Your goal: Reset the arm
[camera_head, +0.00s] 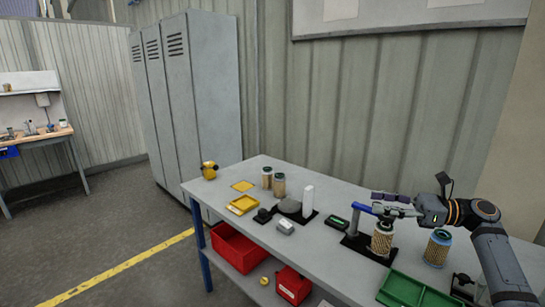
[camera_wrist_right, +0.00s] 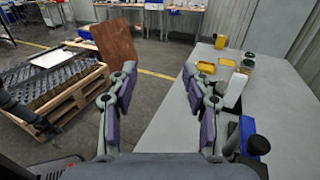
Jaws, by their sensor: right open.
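My right gripper (camera_head: 393,205) is at the right of the head view, above the workbench near a blue-handled press (camera_head: 366,209). In the right wrist view my right gripper (camera_wrist_right: 163,100) is open, with nothing between its fingers. A filter cartridge (camera_head: 381,240) stands upright on the dark base of the press, below the gripper. Two more cartridges (camera_head: 279,186) stand at the far end of the bench. My left gripper is not in view.
The grey workbench (camera_head: 330,250) holds a yellow tray (camera_head: 242,205), a green tray (camera_head: 412,291), a white upright block (camera_head: 308,200) and a small yellow object (camera_head: 209,170). Red bins (camera_head: 237,248) sit on the shelf below. A pallet (camera_wrist_right: 70,97) shows at left in the wrist view.

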